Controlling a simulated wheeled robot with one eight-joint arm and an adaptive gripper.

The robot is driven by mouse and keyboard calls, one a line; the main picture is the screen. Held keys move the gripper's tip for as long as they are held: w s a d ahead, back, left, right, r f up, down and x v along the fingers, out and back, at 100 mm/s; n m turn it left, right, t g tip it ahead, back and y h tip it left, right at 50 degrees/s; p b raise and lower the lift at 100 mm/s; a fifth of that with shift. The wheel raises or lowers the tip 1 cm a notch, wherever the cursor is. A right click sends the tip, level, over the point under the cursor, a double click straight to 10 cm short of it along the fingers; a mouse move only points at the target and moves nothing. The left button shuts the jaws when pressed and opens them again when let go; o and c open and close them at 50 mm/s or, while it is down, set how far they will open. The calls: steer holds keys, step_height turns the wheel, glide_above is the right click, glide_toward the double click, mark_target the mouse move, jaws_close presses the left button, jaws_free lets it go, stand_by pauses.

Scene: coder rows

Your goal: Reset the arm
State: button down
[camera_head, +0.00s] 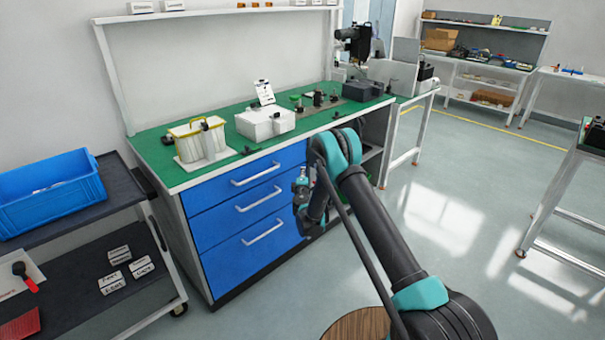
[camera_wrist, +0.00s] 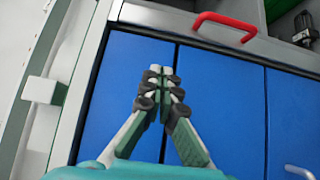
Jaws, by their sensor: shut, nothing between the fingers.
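My arm (camera_head: 385,230) reaches forward from the lower right of the head view and bends down in front of the blue drawers (camera_head: 245,240) of the workbench. My gripper (camera_wrist: 163,78) is shut and empty in the wrist view, its green-and-white fingers meeting at the tips. It points at the blue drawer fronts (camera_wrist: 215,100). In the head view the arm's own links partly cover the hand, so its fingers are not clear there.
The workbench's green top (camera_head: 160,155) holds a yellow-rimmed container (camera_head: 200,140), a white box (camera_head: 265,122) and a black case (camera_head: 362,90). A blue crate (camera_head: 50,195) sits on a dark cart at left. A red handle (camera_wrist: 225,25) shows close by.

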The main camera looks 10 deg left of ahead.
steer(key=shift+s, duration=0.3)
steer(key=shift+d, duration=0.1)
steer(key=s+d+r+m+g+h, duration=0.25)
steer(key=d+r+m, duration=0.35)
steer(key=d, duration=0.5)
steer(key=s+d+r+m+g+h, duration=0.2)
steer(key=s+d+r+m+h, duration=0.15)
steer(key=d+r, duration=0.65)
steer(key=s+d+r+m+g, duration=0.1)
steer(key=s+d+m+g, duration=0.1)
steer(key=s+d, duration=0.6)
steer(key=s+d+r+m+g, duration=0.1)
steer(key=s+d+m+g, duration=0.15)
steer(key=s+d, duration=0.45)
steer(key=s+a+f+m+g+y, duration=0.1)
steer(key=s+f+m+g+y, duration=0.1)
steer(key=s, duration=1.5)
steer(key=s+f+m+g+y, duration=0.2)
steer(key=s+f+m, duration=0.1)
steer(key=s, duration=1.4)
steer(key=shift+a+f+g, duration=0.35)
steer(key=shift+f+g, duration=0.05)
steer(key=shift+f, duration=0.2)
